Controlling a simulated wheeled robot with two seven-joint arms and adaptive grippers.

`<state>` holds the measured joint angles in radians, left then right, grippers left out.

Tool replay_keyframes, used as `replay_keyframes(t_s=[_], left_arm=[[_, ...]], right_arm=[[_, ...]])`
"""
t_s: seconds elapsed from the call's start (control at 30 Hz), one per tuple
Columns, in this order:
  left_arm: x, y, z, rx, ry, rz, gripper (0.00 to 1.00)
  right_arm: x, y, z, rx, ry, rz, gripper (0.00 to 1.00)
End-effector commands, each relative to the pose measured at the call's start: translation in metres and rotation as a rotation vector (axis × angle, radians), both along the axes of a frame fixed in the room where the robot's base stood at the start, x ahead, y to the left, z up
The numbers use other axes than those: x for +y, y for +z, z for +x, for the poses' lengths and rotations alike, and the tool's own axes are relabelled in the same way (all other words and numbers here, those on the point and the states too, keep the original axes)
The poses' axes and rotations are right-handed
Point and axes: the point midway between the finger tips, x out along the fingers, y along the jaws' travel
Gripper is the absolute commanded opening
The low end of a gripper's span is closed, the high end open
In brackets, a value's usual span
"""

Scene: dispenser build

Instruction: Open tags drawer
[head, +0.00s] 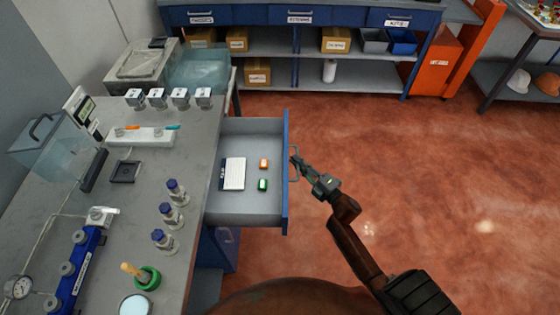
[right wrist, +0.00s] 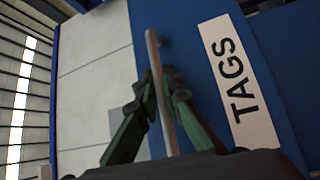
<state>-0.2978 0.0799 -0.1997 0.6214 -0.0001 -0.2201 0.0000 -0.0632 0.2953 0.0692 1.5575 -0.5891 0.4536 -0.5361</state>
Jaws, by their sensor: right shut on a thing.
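The tags drawer (head: 259,208) stands pulled out from the grey bench, with its blue front facing right in the head view. Inside lie a white pad (head: 234,174), an orange item (head: 264,164) and a green item (head: 263,185). My right gripper (head: 299,165) is at the drawer's bar handle (head: 292,151). In the right wrist view the green-sided fingers (right wrist: 162,90) are shut around the handle bar (right wrist: 158,75), beside the white TAGS label (right wrist: 240,85). My left gripper is not in view.
The bench top (head: 200,195) holds several vials (head: 171,216), a white rack (head: 140,137) and a blue manifold (head: 75,270). A blue cabinet with shelves (head: 295,70) stands at the back. The red floor (head: 400,160) right of the drawer is clear.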

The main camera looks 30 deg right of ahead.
Motion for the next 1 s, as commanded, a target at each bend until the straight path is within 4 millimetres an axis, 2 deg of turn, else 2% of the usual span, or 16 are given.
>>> replay_keyframes(t_s=[0.03, 0.2, 0.5, 0.7, 1.0], left_arm=[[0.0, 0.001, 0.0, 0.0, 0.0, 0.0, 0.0], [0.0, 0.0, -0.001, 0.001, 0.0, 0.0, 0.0], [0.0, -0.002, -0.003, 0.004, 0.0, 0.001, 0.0], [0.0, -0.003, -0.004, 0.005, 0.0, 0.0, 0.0], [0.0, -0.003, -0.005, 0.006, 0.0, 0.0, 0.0]], right_arm=[[-0.013, -0.002, -0.008, 0.004, -0.001, -0.003, 0.0], [-0.051, -0.003, -0.029, 0.005, -0.002, -0.003, 0.0], [-0.097, -0.003, -0.056, 0.003, -0.001, 0.0, 0.0], [-0.111, -0.002, -0.064, 0.003, -0.002, -0.001, 0.0], [-0.114, -0.002, -0.066, 0.002, -0.002, 0.001, 0.0]])
